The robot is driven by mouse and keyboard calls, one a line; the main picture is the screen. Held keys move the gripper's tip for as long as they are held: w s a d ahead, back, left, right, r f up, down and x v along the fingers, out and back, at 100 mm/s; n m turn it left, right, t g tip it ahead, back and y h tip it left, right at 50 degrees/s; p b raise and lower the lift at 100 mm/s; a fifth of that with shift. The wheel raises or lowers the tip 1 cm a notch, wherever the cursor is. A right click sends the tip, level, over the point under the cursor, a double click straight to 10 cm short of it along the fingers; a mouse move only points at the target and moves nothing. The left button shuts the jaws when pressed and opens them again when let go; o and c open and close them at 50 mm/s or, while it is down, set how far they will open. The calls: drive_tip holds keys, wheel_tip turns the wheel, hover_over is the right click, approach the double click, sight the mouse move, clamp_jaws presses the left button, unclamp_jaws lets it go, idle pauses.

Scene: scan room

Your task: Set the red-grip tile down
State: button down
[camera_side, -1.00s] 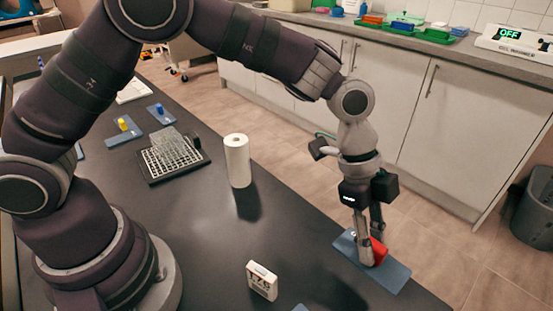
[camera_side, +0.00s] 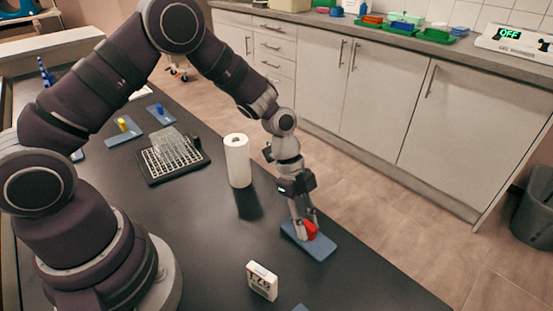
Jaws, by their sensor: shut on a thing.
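The red-grip tile is a flat blue plate (camera_side: 318,246) with a red grip (camera_side: 311,230) on top, right of centre in the side view. My gripper (camera_side: 304,232) points down and is shut on the red grip, with its fingers hiding part of it. The plate is over the black table top, near the table's right edge. I cannot tell whether it touches the table.
A paper roll (camera_side: 238,162) stands behind and left of my gripper. A small white box with digits (camera_side: 262,281) stands in front. A gridded rack (camera_side: 172,158), a yellow-grip tile (camera_side: 123,130) and a blue-grip tile (camera_side: 160,113) lie at the far left.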

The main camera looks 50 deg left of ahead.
drive_tip(key=shift+f, duration=0.2)
drive_tip(key=c, duration=1.1)
unclamp_jaws()
drive_tip(key=shift+o, duration=0.2)
drive_tip(key=shift+r, duration=0.1)
drive_tip(key=v, duration=1.2)
drive_tip(key=s+a+r+n+t+y, duration=0.4)
drive_tip(key=s+r+n, duration=0.5)
drive_tip(key=n, duration=0.9)
drive_tip(key=shift+s+a+t, duration=0.8)
drive_tip(key=shift+s+a, duration=0.15)
drive_tip(key=shift+s, duration=0.45)
